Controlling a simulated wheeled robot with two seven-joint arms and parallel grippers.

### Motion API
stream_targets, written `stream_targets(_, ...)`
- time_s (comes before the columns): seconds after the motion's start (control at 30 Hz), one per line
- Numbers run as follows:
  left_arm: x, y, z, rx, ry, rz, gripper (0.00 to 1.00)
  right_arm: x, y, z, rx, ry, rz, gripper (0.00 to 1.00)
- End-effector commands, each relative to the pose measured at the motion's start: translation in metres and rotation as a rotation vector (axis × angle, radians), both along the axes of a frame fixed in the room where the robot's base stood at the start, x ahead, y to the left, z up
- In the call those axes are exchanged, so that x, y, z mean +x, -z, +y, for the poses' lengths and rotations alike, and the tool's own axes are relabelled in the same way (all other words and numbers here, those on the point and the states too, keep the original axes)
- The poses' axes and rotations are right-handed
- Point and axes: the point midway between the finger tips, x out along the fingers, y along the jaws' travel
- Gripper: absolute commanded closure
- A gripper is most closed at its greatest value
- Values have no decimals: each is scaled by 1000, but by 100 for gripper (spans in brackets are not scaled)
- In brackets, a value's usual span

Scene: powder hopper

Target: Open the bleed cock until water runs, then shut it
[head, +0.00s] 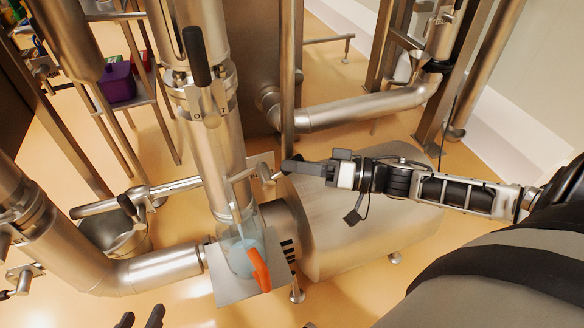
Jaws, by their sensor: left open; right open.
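An orange lever-like part (260,268) sits low in the middle of the head view, in front of a clear vessel (240,250) with pale blue in it. I cannot tell for sure whether this orange part is the bleed cock's handle. I see no running water.
A large steel drum (370,215) fills the middle right. A pipe (150,268) runs in from the left, near a steel bucket (112,235). A purple box (117,84) stands on a shelf behind.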

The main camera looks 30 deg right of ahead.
Motion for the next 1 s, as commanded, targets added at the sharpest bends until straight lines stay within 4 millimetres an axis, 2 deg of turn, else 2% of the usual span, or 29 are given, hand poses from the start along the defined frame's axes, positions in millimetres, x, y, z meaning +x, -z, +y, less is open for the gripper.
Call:
stream_targets(0.17, 1, -4, -1, -6, 1, -21, 59, 9, 0, 9, 0, -1, -1, 57)
stream_targets(0.47, 1, -5, -1, -8, 3, -24, 59, 10, 0, 11, 0, 0, 0, 57)
stream_targets(0.6, 1, -5, -1, -8, 3, -24, 59, 10, 0, 10, 0, 0, 0, 96)
stream_targets(0.63, 1, -5, -1, -8, 3, -24, 59, 10, 0, 10, 0, 0, 0, 100)
stream_targets(1.0, -1, -9, 0, 3, 7, -4, 59, 15, -5, 3, -29, 20, 7, 100)
